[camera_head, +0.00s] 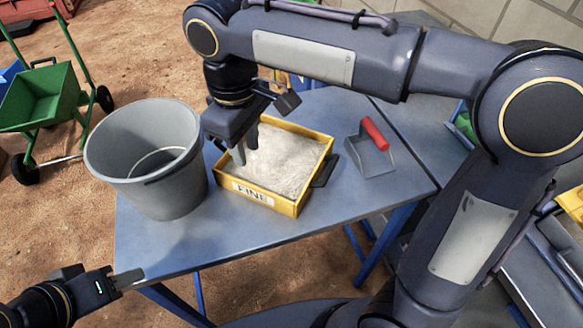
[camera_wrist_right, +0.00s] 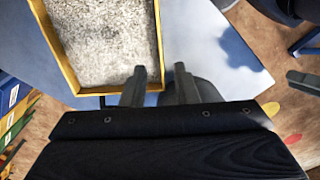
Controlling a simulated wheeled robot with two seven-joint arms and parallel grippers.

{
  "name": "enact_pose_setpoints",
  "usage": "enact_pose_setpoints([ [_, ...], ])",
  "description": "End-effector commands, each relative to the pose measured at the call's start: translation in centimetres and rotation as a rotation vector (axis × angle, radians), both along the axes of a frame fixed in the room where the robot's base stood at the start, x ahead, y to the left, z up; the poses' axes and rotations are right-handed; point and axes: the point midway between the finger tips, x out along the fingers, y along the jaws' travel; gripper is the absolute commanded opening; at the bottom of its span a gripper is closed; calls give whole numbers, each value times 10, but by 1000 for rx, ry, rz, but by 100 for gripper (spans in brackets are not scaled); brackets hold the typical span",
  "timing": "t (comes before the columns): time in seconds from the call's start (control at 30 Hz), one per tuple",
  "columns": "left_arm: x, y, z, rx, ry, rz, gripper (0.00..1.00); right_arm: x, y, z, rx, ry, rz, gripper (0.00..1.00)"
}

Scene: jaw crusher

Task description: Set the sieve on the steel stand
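A yellow-framed box (camera_head: 262,200) labelled "FINE" sits on the blue table, filled with pale grey grains; it has a dark handle at its right side. I cannot tell whether it is the sieve. It also shows in the right wrist view (camera_wrist_right: 66,71). My right gripper (camera_head: 246,147) points down at the box's left edge. In the wrist view its fingers (camera_wrist_right: 160,76) are apart, one overlapping the box's corner, with nothing visibly clamped. My left gripper (camera_head: 128,279) is low at the table's front left corner; its finger gap is unclear. I cannot identify a steel stand.
A grey bucket (camera_head: 130,179) stands left of the box, close to my right gripper. The table's front strip (camera_head: 230,238) is clear. A green cart (camera_head: 41,101) stands on the ground at left.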

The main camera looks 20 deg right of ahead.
Motion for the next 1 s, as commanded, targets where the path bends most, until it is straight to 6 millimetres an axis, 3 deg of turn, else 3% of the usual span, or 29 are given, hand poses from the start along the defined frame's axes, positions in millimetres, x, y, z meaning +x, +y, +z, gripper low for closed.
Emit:
enact_pose_setpoints([
  [0.13, 0, 0, 0, 0, 0, 0, 38, -1, -4, 0, 6, -3, -10, 27],
  [0.2, 0, 0, 0, 0, 0, 0, 38, -4, -16, 0, 24, -11, -42, 27],
  [0.37, 0, 0, 0, 0, 0, 0, 38, -29, -76, -9, 130, -60, -227, 27],
  [0.5, 0, 0, 0, 0, 0, 0, 38, -70, -128, -33, 272, -125, -473, 27],
  [0.6, 0, 0, 0, 0, 0, 0, 38, -98, -150, -54, 372, -180, -642, 27],
  [0.8, 0, 0, 0, 0, 0, 0, 38, -132, -164, -86, 514, -268, -874, 27],
  [1.0, 0, 0, 0, 0, 0, 0, 38, -140, -164, -97, 556, -297, -940, 27],
])
